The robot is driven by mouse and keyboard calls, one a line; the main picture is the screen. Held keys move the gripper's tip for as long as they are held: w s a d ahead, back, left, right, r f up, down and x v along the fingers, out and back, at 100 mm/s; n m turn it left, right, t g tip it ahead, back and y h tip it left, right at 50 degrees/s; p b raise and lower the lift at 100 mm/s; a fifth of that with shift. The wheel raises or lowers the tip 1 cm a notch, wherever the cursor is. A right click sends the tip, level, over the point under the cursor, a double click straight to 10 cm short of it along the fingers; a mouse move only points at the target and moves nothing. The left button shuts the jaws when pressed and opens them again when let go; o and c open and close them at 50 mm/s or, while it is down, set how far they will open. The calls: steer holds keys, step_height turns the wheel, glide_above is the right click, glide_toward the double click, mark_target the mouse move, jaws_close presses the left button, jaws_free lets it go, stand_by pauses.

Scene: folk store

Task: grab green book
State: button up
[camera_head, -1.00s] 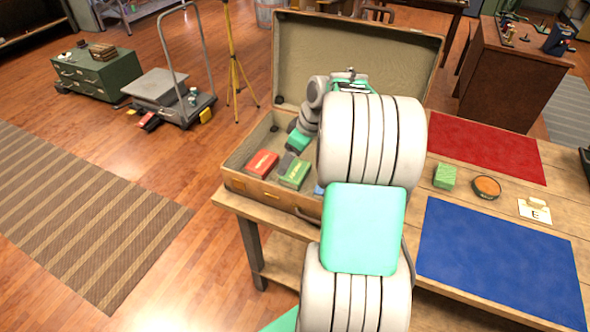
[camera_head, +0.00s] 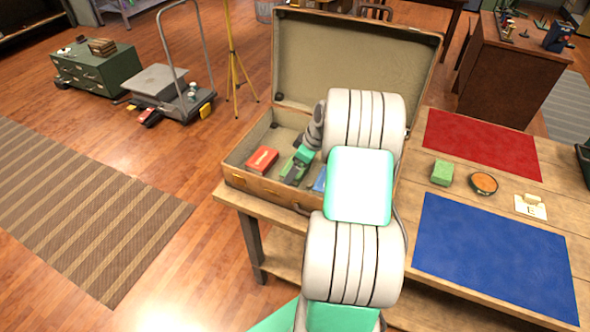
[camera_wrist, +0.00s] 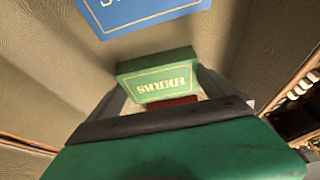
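The green book (camera_head: 287,166) lies in the open suitcase (camera_head: 250,185), to the right of a red book (camera_head: 262,159), and is partly covered by my gripper (camera_head: 294,172) in the head view. In the wrist view, the green book (camera_wrist: 158,75) shows gold lettering reading "HERBS". My gripper (camera_wrist: 162,92) is at the book, with a finger along each side of it. The fingers look spread, and I see no clear closed grip. Their tips are partly hidden.
A blue book (camera_wrist: 140,12) lies close by in the suitcase; it also shows in the head view (camera_head: 320,180). The suitcase lid (camera_head: 350,60) stands up behind. The table right of it holds a green box (camera_head: 442,172), a round tin (camera_head: 484,183) and red and blue mats.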

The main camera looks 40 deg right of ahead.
steer(key=c, duration=0.9)
steer(key=shift+r, duration=0.1)
